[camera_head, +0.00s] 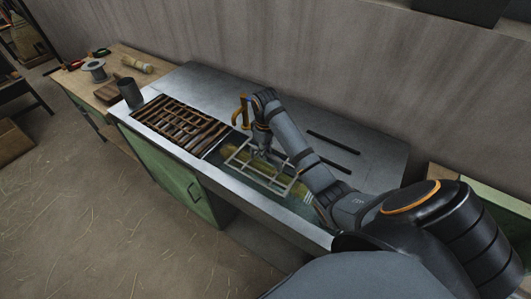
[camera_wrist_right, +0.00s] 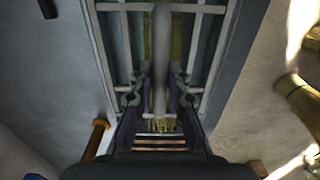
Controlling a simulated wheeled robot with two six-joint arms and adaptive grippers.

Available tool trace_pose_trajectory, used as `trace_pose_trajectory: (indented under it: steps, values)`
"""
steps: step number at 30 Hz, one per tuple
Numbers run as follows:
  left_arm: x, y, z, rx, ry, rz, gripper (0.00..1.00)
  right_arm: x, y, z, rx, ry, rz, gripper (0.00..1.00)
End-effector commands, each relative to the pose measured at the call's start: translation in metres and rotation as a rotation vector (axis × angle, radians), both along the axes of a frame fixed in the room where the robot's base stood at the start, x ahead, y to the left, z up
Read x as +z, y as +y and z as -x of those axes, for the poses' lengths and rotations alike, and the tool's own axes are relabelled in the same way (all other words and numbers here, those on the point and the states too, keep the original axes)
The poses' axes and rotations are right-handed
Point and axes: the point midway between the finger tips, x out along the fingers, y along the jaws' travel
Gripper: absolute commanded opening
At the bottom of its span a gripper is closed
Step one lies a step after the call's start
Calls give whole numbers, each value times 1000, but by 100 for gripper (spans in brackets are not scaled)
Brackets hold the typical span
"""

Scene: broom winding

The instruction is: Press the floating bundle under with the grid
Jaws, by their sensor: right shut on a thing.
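The pale metal grid (camera_head: 238,158) lies over the basin (camera_head: 312,207) in the metal counter. A yellow-green straw bundle (camera_head: 293,186) shows in the basin beneath and beside it; the grid and my arm hide part of it. My right gripper (camera_head: 261,153) is above the grid, shut on its handle. In the right wrist view my fingers (camera_wrist_right: 158,95) close on both sides of the grid's upright handle (camera_wrist_right: 161,45), with grid bars (camera_wrist_right: 207,55) and some yellow straw (camera_wrist_right: 177,35) behind. I cannot tell how deep the bundle sits. My left gripper is out of view.
A brown slatted rack (camera_head: 180,124) lies left of the basin, with a dark cup (camera_head: 130,93) near it. A brass tap (camera_head: 239,112) stands behind the basin. A wooden bench (camera_head: 82,82) at left holds a spool (camera_head: 94,69) and another bundle (camera_head: 137,65).

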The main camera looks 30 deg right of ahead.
Motion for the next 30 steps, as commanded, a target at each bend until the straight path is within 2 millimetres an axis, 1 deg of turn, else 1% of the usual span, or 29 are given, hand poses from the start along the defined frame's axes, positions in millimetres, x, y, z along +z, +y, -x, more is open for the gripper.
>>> trace_pose_trajectory:
  steps: [1,20,22,30]
  values:
    - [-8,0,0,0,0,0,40,-6,0,-1,0,-4,1,0]
    - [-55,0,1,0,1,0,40,-41,0,-1,0,-3,1,0]
    - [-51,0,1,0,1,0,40,-43,0,0,0,0,0,0]
    - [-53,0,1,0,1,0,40,-64,0,0,0,-1,0,0]
